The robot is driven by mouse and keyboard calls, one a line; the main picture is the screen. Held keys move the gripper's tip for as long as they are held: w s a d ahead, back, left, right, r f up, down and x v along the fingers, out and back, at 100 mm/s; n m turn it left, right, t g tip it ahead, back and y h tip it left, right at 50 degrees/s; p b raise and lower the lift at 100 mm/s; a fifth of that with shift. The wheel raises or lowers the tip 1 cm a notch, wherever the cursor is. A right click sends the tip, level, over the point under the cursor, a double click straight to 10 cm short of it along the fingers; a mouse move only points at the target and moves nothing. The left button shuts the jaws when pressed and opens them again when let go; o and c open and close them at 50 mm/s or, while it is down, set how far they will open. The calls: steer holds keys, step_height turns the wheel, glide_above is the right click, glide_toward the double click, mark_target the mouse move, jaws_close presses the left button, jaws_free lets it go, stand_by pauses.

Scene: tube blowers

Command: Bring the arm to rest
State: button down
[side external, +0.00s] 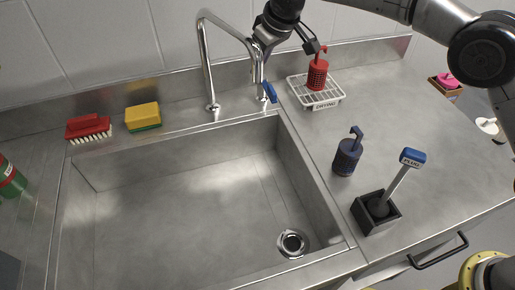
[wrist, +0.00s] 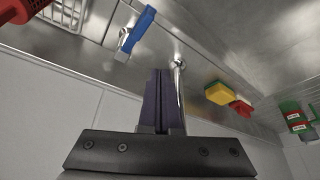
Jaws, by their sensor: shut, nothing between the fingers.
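My gripper shows in the wrist view (wrist: 161,74), with its two dark fingers pressed together and nothing between them. In the side external view my dark hand is at the top, behind and above the sink, close to the tall faucet (side external: 205,60) and the red tube blower (side external: 317,75). The exact place of the fingertips is hard to make out there. The red blower stands on the white drying rack (side external: 330,101), apart from my fingers in the wrist view. A dark blue blower (side external: 346,158) stands upright on the counter to the right of the sink.
A blue-handled plug tool (side external: 412,158) stands in a black holder (side external: 365,215). A red brush (side external: 88,128) and a yellow-green sponge (side external: 143,117) lie on the back ledge. The sink (side external: 190,215) is empty. The blue faucet lever (wrist: 142,27) is near my fingers in the wrist view.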

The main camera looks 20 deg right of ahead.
stand_by(0.4)
steer(key=s+d+r+m+t, duration=0.1)
steer(key=s+d+r, duration=0.1)
steer(key=d+r, duration=0.5)
steer(key=s+d+r+m+t, duration=0.1)
steer(key=d+r, duration=0.4)
steer(key=r, duration=0.4)
steer(key=s+d+r+m+t, duration=0.1)
steer(key=s+d+r, duration=0.5)
steer(key=s+d, duration=0.55)
steer(key=s+d+f+m+h, duration=0.1)
steer(key=s+d+f, duration=0.15)
steer(key=s, duration=0.55)
steer(key=s+d+f+m+h, duration=0.1)
steer(key=s+d, duration=0.2)
steer(key=s, duration=0.4)
steer(key=s+d+f+m+g, duration=0.1)
steer(key=s+d+f, duration=0.1)
steer(key=s+f, duration=1)
step_height(320, 180, down, 3)
steer(key=shift+s+r, duration=0.15)
steer(key=shift+s, duration=0.15)
